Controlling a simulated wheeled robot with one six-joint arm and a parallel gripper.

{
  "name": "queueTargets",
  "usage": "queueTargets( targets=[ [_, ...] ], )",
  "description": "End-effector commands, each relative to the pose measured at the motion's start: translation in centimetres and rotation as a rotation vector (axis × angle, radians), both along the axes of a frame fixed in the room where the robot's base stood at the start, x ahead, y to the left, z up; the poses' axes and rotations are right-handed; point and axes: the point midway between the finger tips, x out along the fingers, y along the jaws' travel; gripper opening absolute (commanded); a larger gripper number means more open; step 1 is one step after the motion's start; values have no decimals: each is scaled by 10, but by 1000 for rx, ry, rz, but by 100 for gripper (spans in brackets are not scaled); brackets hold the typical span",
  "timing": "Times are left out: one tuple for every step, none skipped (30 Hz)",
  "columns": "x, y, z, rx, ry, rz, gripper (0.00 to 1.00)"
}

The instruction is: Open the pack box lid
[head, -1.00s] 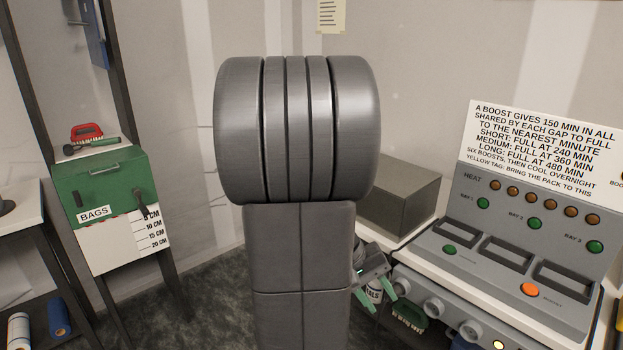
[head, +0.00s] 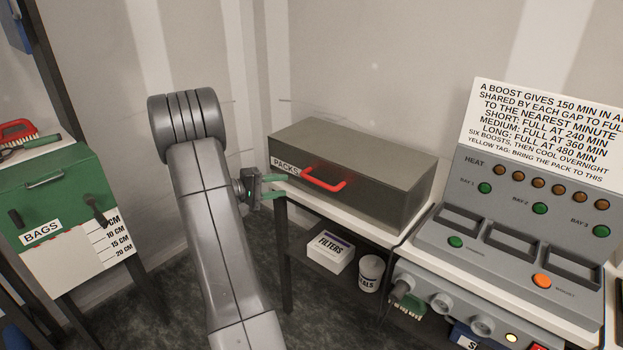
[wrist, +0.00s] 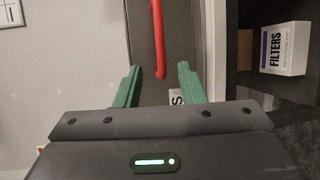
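The pack box (head: 385,192) is a dark olive-grey box labelled PACKS, on a white-topped table in the head view. Its lid (head: 350,150) is down. A red bar handle (head: 325,184) sticks out at the front; it also shows in the wrist view (wrist: 158,40), at the top centre. My gripper (head: 277,186) is at the left end of the box, left of the handle and apart from it. In the wrist view its green fingers (wrist: 157,88) are spread with nothing between them, and the handle's near end lies beyond the fingertips.
Under the table are a FILTERS box (head: 330,252) and a white tub (head: 370,272). A grey heat console (head: 520,225) stands to the right. A green BAGS box (head: 55,195) is at the left. Open floor lies between.

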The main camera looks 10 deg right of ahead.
Motion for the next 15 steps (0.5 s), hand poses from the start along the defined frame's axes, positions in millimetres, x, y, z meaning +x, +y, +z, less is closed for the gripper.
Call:
queueTargets(
  targets=[
    [1,-9,0,0,2,-5,36],
    [2,-15,-1,0,2,-6,36],
    [4,-22,-2,0,2,-6,36],
    [6,-28,-3,1,3,-7,36],
    [7,-34,-4,1,2,-6,36],
    [9,-43,-5,0,4,-8,36],
    [11,-49,-7,1,5,-7,36],
    [13,-55,-8,2,4,-6,36],
    [15,-64,-9,2,3,-7,36],
    [17,-70,-10,1,2,-6,36],
    [18,-76,-12,2,3,-7,36],
    [20,-83,-13,2,3,-6,36],
    [22,-88,-14,2,4,-6,36],
    [23,-93,-15,2,4,-6,36],
    [24,-98,-16,2,4,-6,36]
  ],
)
